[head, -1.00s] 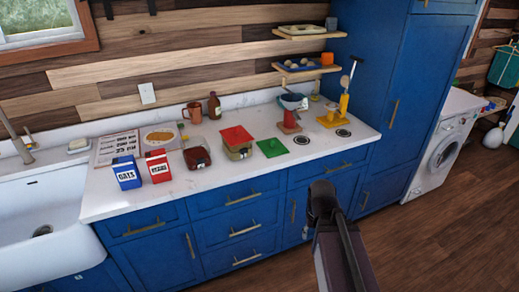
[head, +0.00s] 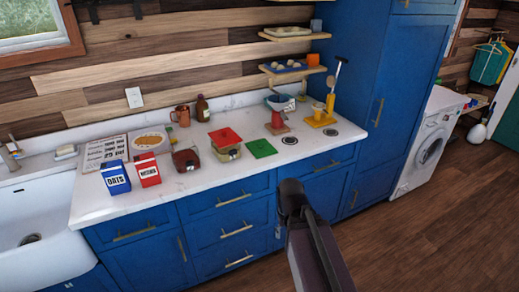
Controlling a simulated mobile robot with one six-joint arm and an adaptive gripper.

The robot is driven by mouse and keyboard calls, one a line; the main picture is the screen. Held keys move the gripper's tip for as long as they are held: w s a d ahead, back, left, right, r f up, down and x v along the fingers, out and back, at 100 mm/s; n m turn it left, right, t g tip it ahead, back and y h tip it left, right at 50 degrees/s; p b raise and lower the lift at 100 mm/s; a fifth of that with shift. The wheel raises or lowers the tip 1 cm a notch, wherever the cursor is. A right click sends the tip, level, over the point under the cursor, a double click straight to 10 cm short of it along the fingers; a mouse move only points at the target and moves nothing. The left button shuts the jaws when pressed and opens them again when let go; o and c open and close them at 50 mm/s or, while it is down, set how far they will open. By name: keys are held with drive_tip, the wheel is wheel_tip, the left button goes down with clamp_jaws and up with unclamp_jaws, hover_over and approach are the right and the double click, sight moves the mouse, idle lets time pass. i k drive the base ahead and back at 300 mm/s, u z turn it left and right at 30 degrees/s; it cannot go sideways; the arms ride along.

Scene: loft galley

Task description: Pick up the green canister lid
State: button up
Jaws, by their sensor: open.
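The green canister lid (head: 261,148) is a flat green square lying on the white countertop, near its front edge. It lies just right of a tan canister (head: 227,153) with a red square lid (head: 225,136) at its top. In the head view my dark arm rises from the bottom right, in front of the blue drawers. Its visible bend is below and right of the green lid, apart from it in the picture. My gripper's fingers cannot be made out.
A dark red tin (head: 186,160), a red box (head: 147,169) and a blue box (head: 115,177) stand left of the canister.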

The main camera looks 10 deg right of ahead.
sight(261, 148)
drive_tip(key=z, duration=0.05)
drive_tip(key=i, duration=1)
drive_tip(key=u, duration=0.05)
